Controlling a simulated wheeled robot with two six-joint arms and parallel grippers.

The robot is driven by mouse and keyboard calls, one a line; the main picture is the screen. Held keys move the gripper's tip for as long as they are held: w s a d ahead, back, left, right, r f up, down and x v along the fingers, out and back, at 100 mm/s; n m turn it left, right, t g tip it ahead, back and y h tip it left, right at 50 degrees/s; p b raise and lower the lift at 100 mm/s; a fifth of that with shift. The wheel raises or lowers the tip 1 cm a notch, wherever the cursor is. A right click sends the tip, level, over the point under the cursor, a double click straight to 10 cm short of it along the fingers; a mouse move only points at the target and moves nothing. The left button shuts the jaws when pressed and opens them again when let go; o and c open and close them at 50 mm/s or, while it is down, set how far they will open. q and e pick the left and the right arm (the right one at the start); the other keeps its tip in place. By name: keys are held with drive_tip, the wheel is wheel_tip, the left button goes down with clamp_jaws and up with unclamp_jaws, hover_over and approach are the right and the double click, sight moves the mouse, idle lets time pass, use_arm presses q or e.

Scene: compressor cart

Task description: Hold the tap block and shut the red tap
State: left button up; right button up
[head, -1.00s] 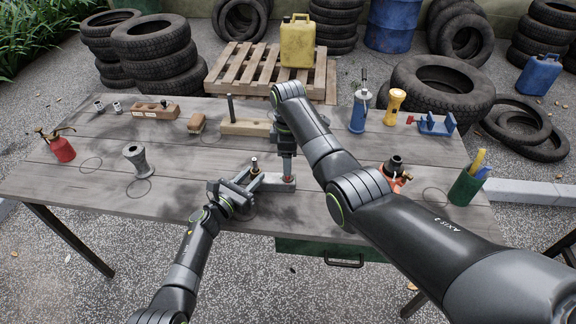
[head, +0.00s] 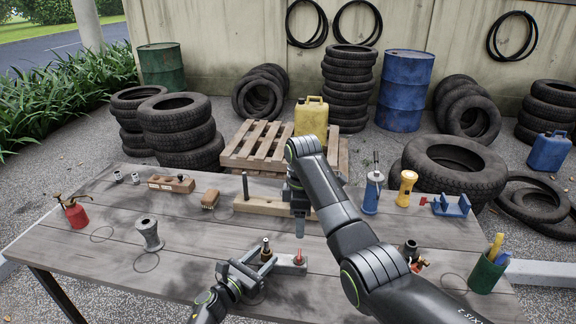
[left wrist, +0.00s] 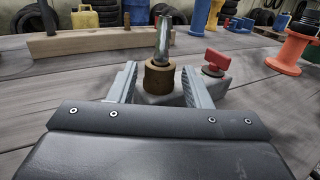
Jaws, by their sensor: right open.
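The grey tap block (head: 284,262) lies on the table's front middle, with a brass fitting and upright metal stem (head: 266,249) and a red tap (head: 298,259) at its right end. My left gripper (head: 258,266) is at the block's left part. In the left wrist view its fingers (left wrist: 160,88) stand apart on either side of the brass fitting (left wrist: 159,77), with gaps beside it. The red tap (left wrist: 217,60) stands right of the fingers there. My right gripper (head: 299,230) points down above and behind the red tap, apart from it; its fingertips are seen edge-on.
A wooden block with a dark peg (head: 262,206) lies behind. A grey spool (head: 148,233) and red oil can (head: 74,213) stand left.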

use_arm(q)
drive_tip(key=shift+o, duration=1)
drive_tip(key=shift+s, duration=0.1)
